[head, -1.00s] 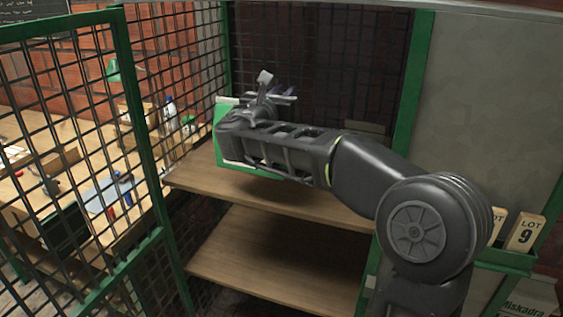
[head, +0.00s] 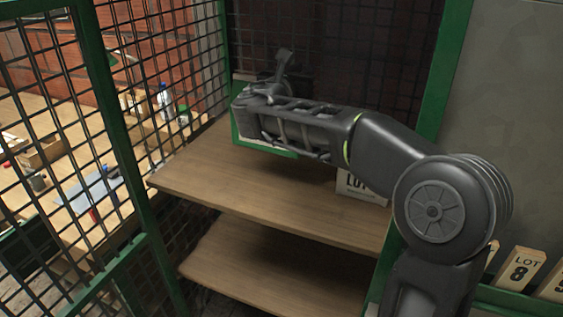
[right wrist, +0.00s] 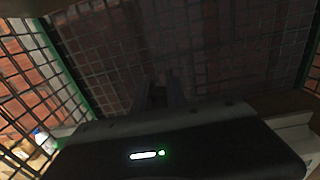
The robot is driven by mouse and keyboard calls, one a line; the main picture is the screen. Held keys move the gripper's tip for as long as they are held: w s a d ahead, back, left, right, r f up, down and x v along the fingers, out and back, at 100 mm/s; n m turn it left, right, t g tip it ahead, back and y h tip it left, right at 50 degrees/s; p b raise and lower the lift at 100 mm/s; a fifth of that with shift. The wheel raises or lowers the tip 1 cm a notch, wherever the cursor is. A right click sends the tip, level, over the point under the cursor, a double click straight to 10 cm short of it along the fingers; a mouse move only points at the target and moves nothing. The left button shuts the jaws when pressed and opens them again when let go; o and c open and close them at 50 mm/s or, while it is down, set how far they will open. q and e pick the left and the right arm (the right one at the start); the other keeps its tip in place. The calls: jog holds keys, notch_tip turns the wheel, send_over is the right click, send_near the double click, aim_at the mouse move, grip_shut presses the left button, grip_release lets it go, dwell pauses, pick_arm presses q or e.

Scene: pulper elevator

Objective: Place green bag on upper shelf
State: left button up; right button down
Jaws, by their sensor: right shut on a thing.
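The green bag (head: 268,149) shows in the head view as a green edge and pale parts around my right gripper, which hides most of it. My right gripper (head: 283,68) is shut on it and reaches over the back left of the upper shelf (head: 225,185). I cannot tell whether the bag touches the shelf boards. In the right wrist view the gripper's fingers (right wrist: 167,90) are dark, pointing at the mesh, and a pale surface shows behind the wrist housing. My left gripper is out of view.
A pale block marked LOT (head: 362,188) stands at the right of the upper shelf, partly behind my arm. A lower shelf (head: 265,270) lies below. Green-framed mesh (head: 110,120) closes the left and back. The shelf's front left is bare.

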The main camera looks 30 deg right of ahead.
jog(key=shift+f, duration=3.05)
jog(key=shift+f, duration=1.9)
jog(key=c, duration=1.8)
grip_release()
jog(key=shift+f, duration=0.15)
jog(key=o, duration=0.5)
jog(key=shift+c, duration=0.2)
